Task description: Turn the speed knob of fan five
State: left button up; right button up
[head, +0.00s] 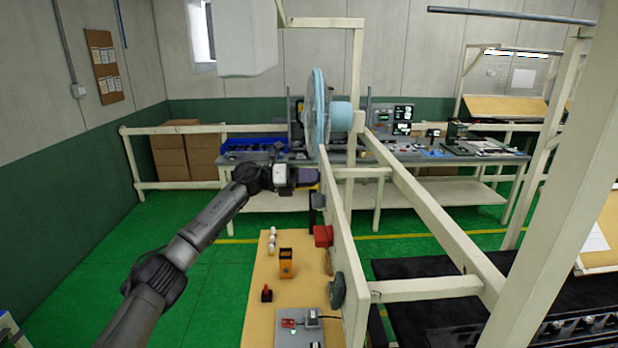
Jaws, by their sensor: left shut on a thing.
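A fan with a light blue round guard (318,110) is mounted on the cream frame, seen edge-on. No number on it is readable. My left gripper (306,177) is at the cream upright board below the fan, shut on a small purplish thing that seems to be the speed knob. The fingers and wrist hide most of it, so its setting cannot be told. A red knob-like part (323,236) and a dark green one (337,290) stick out from the same board, lower and nearer. My right gripper is not in view.
A wooden worktop (262,322) below carries an orange-black device (286,263), a small red-topped switch (267,293), white balls and a grey control box (311,326). Cream beams (425,205) stand close on the right. A cluttered bench is behind; green floor (130,235) is open at left.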

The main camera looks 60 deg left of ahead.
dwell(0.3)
pick_arm(q)
jog(key=o, duration=0.8)
jog(key=shift+o, duration=0.6)
jog(key=b+v, duration=0.9)
jog(key=v, duration=0.4)
jog(key=shift+s+a, duration=0.2)
jog(key=shift+s, duration=0.15)
